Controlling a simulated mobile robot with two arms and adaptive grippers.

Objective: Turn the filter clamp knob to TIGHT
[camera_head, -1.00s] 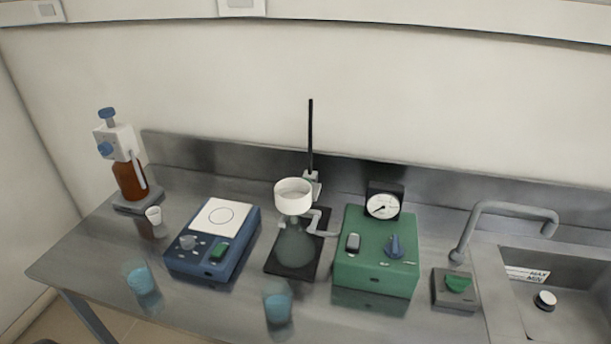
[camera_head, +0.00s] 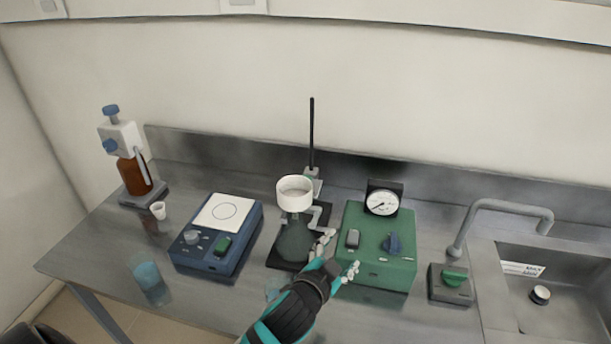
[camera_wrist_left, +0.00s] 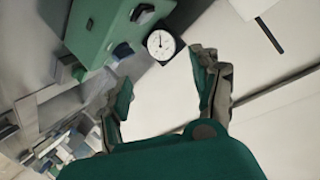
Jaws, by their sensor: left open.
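The white filter funnel (camera_head: 295,193) sits on a flask (camera_head: 296,240) at a black stand. A small pale clamp block (camera_head: 313,176) is on the stand's rod, behind the funnel; no clamp knob or TIGHT marking can be made out. The green pump box (camera_head: 376,262) to the right has a blue knob (camera_head: 393,243) and a grey switch (camera_head: 352,238). My left gripper (camera_head: 338,256) is open and empty, in front of the flask and the green box's left front. In the left wrist view, my open fingers (camera_wrist_left: 163,72) show below the dial gauge (camera_wrist_left: 161,43).
A blue balance (camera_head: 215,250) stands left of the flask. A beaker of blue liquid (camera_head: 147,275) is near the front left; another is mostly hidden by my left arm. A green-knobbed valve block (camera_head: 451,289) and a sink (camera_head: 560,270) lie to the right.

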